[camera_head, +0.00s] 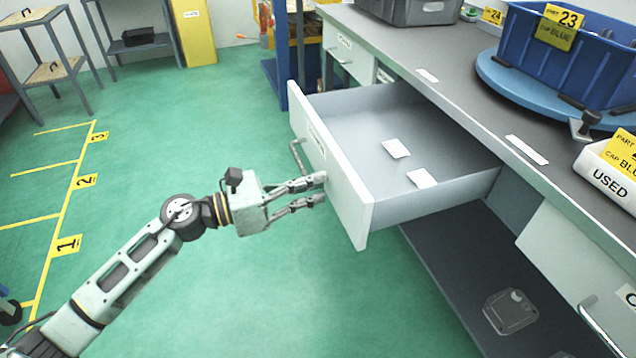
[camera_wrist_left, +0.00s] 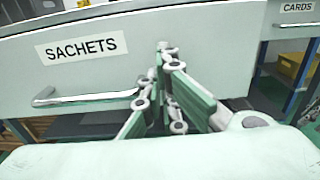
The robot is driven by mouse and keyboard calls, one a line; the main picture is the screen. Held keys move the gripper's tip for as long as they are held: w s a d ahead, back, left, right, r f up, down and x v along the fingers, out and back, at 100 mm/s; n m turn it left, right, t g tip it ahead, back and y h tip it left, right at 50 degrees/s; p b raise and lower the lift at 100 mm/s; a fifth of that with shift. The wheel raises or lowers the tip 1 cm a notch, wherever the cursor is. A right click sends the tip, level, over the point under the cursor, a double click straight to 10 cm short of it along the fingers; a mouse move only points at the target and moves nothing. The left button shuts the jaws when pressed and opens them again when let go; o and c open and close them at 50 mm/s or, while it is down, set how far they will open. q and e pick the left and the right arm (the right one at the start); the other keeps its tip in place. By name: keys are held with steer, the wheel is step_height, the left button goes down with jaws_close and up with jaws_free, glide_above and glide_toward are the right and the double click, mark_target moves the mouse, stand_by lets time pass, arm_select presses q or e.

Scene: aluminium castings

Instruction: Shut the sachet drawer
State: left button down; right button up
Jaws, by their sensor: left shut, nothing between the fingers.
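The sachet drawer (camera_head: 345,185) is pulled well out of the bench in the head view. Two white sachets, one (camera_head: 396,148) farther and one (camera_head: 421,178) nearer, lie on its floor. Its front carries a SACHETS label, which reads clearly in the left wrist view (camera_wrist_left: 82,47), and a bar handle (camera_wrist_left: 85,98). My left gripper (camera_head: 322,188) is shut and empty, with its fingertips at the drawer front, beside the handle. Whether the fingertips touch the front I cannot tell. My right gripper is not in view.
The grey bench top (camera_head: 440,75) holds a blue bin (camera_head: 575,60) on a blue round turntable (camera_head: 510,85) and a white USED box (camera_head: 610,172). A CARDS drawer (camera_wrist_left: 295,18) is beside the sachet drawer. A lower shelf (camera_head: 455,270) lies underneath.

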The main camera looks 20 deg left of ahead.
arm_select(q)
steer(key=shift+w+d, duration=0.35)
steer(key=shift+d, duration=0.2)
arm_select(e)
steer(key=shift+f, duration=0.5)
arm_select(q)
steer(key=shift+d, duration=0.1)
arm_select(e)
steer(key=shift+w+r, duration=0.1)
